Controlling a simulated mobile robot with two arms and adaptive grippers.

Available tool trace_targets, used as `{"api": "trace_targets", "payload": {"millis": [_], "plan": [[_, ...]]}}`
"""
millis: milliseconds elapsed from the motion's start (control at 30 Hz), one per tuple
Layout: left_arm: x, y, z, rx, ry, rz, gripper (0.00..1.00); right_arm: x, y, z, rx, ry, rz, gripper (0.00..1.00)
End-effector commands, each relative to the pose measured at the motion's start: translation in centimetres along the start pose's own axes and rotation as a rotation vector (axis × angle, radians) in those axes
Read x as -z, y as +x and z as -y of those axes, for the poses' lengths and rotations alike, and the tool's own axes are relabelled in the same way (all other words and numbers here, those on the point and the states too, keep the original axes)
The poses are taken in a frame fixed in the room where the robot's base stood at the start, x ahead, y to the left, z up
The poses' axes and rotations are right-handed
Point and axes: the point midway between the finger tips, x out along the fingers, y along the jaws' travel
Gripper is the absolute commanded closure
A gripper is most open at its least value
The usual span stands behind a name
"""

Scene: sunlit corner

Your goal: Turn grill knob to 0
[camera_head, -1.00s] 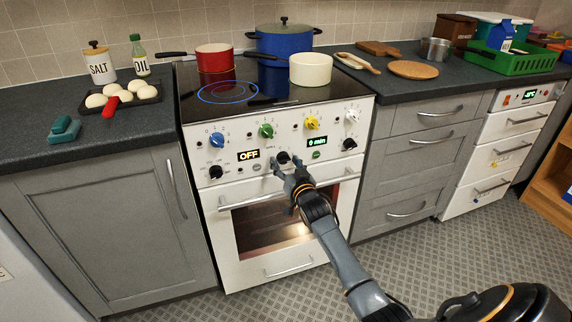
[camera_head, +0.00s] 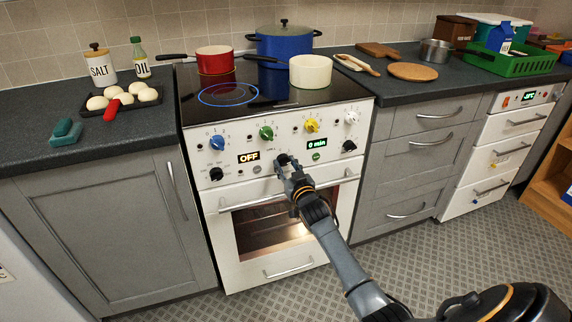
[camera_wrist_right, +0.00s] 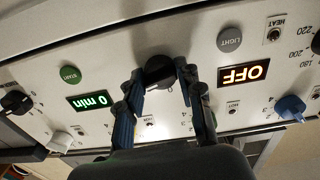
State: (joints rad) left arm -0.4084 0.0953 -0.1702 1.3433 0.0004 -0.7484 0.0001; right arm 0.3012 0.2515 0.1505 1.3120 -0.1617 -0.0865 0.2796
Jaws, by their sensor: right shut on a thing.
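The black grill knob (camera_head: 283,159) sits in the middle of the white oven front panel (camera_head: 232,142), between the OFF display (camera_head: 249,157) and the green 0 min display (camera_head: 317,145). My right gripper (camera_head: 289,165) reaches up to it from below. In the right wrist view, my gripper's two fingers (camera_wrist_right: 161,78) press on either side of the black knob (camera_wrist_right: 157,69). The fingers partly cover the knob, and its scale cannot be read. My left gripper is in neither current view.
Blue (camera_head: 217,142), green (camera_head: 266,133) and yellow (camera_head: 312,125) knobs line the panel above. Black knobs sit at its left (camera_head: 216,174) and right (camera_head: 349,146). Pots stand on the hob.

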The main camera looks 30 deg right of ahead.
Motion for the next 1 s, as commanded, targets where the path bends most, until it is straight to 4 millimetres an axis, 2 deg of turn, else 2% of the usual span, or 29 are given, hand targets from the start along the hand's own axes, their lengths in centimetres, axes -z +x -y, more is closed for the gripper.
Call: {"api": "trace_targets", "payload": {"millis": [400,1000], "plan": [[-2.2,1.3,-0.1,-0.001,0.003,0.016,1.0,-0.1,0.0,-0.1,0.001,-0.395,0.002,0.96],[-1.9,1.4,-0.1,-0.001,0.004,0.015,1.0,-0.1,0.0,-0.1,0.002,-0.966,0.001,0.96]]}}
